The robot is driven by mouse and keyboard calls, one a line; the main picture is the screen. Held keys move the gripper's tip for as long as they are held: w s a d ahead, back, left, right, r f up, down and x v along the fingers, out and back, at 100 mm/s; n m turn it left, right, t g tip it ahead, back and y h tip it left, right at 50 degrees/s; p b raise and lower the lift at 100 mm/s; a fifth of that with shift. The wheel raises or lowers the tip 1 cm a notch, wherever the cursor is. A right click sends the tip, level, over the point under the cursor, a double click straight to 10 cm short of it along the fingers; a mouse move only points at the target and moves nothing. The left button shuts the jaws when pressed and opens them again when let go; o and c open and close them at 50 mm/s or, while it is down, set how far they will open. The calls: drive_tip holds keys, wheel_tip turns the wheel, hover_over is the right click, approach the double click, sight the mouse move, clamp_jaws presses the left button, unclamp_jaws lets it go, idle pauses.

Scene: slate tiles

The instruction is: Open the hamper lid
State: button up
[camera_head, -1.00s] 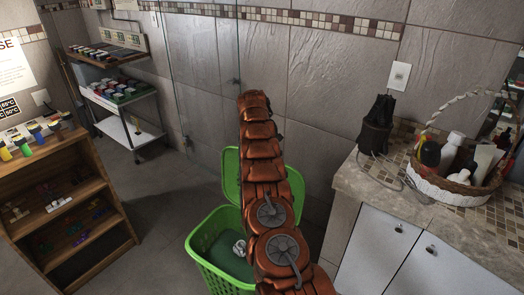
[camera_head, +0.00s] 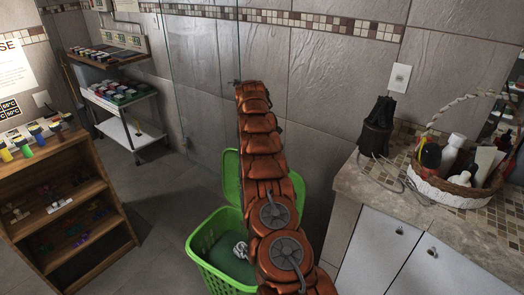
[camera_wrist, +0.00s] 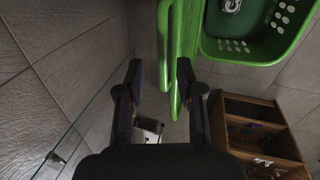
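The green hamper (camera_head: 201,264) stands on the floor with its mouth uncovered and a pale crumpled item inside. Its green lid (camera_head: 231,178) is raised, standing roughly upright at the back of the hamper, partly hidden by my arm. In the wrist view the hamper (camera_wrist: 240,49) is at the top right, and the lid (camera_wrist: 176,35) shows nearly edge-on as green strips. My gripper (camera_wrist: 160,76) is open, its fingers spread with the lid's edge showing between them. I cannot tell whether a finger touches the lid. The gripper is hidden in the head view.
A wooden shelf (camera_head: 62,168) stands to the left and a counter (camera_head: 359,184) with a wicker basket (camera_head: 450,190) to the right. A glass panel (camera_head: 205,90) is behind the hamper. The floor between shelf and hamper is clear.

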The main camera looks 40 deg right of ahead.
drive_tip(key=v, duration=0.7)
drive_tip(key=shift+r, duration=0.3)
drive_tip(key=s+a+r+y, duration=0.1)
drive_tip(key=s+a+r, duration=0.25)
drive_tip(key=a, duration=0.35)
drive_tip(key=s+a+r, duration=0.2)
drive_tip(key=a+r, duration=0.3)
drive_tip(key=a, duration=0.2)
drive_tip(key=s+a+r+m+g+y, duration=0.1)
drive_tip(key=s+a+r, duration=0.2)
drive_tip(key=s+a, duration=0.85)
drive_tip(key=s+a+f+m, duration=0.1)
drive_tip(key=s+a+f, duration=0.1)
drive_tip(key=s, duration=0.9)
drive_tip(key=s+a+f+m+g, duration=0.1)
drive_tip(key=s+a+f, duration=0.2)
drive_tip(key=s, duration=0.9)
drive_tip(key=s+a+f+m, duration=0.1)
drive_tip(key=s+a, duration=0.5)
drive_tip(key=s, duration=0.6)
drive_tip(key=shift+f+g+y, duration=0.3)
drive_tip(key=shift+f+g, duration=0.1)
drive_tip(key=shift+f, duration=0.4)
